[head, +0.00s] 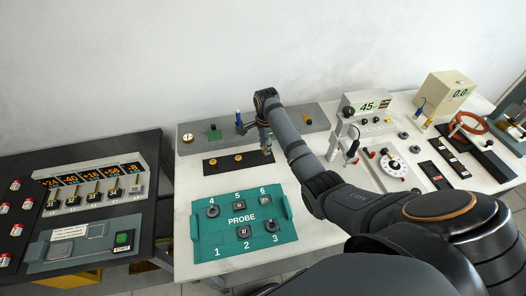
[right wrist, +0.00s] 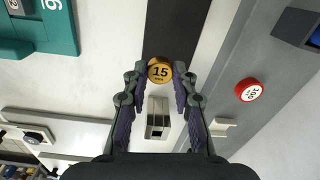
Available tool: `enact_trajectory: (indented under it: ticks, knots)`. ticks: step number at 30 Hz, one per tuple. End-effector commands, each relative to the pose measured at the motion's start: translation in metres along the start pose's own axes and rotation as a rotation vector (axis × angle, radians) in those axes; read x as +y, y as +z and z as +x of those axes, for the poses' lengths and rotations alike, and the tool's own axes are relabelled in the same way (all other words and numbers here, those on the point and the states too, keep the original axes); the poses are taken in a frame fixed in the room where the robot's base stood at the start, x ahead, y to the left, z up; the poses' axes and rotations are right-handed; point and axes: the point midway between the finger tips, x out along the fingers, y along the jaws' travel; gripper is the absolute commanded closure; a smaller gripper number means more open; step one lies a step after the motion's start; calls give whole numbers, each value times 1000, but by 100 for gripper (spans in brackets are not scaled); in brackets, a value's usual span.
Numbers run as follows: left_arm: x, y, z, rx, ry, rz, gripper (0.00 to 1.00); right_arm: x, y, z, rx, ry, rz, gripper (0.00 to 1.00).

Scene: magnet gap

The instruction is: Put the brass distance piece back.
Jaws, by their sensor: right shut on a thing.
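My right gripper (head: 266,150) reaches down over the right end of a black strip (head: 222,167) in the head view. In the right wrist view its fingers (right wrist: 160,75) are shut on a round brass distance piece (right wrist: 160,70) marked 15. The black strip (right wrist: 178,28) lies behind and above the piece there; I cannot tell whether the piece touches it. Two other brass pieces, one at the left (head: 212,161) and one near the middle (head: 238,157), sit on the strip. My left gripper is in neither view.
A grey bar (head: 200,128) runs behind the strip, with a blue-topped part (head: 238,117) near the gripper. A teal PROBE tray (head: 265,229) stands in front. Instruments, including a 45 display box (head: 366,104), stand to the right. White tabletop left of the tray is clear.

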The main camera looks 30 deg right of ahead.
Motion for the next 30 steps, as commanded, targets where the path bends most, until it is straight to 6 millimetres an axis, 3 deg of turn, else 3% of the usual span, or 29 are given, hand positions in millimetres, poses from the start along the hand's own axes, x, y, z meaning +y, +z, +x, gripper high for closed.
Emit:
enact_trajectory:
  ticks: [4, 11, 17, 28, 29, 30]
  knots:
    - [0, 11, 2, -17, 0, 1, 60, -10, 2, 12, 0, 0, 1, 100]
    - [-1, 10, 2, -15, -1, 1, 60, -13, 4, 18, 0, 1, 0, 100]
    - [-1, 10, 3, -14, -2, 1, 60, -13, 4, 47, 0, 2, 0, 100]
    - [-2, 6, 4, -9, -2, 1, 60, -13, 3, 52, 0, 0, 0, 100]
    - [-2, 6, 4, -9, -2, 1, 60, -13, 3, 52, 0, 0, 0, 71]
    - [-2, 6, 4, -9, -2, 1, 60, -13, 3, 52, 0, 0, 0, 65]
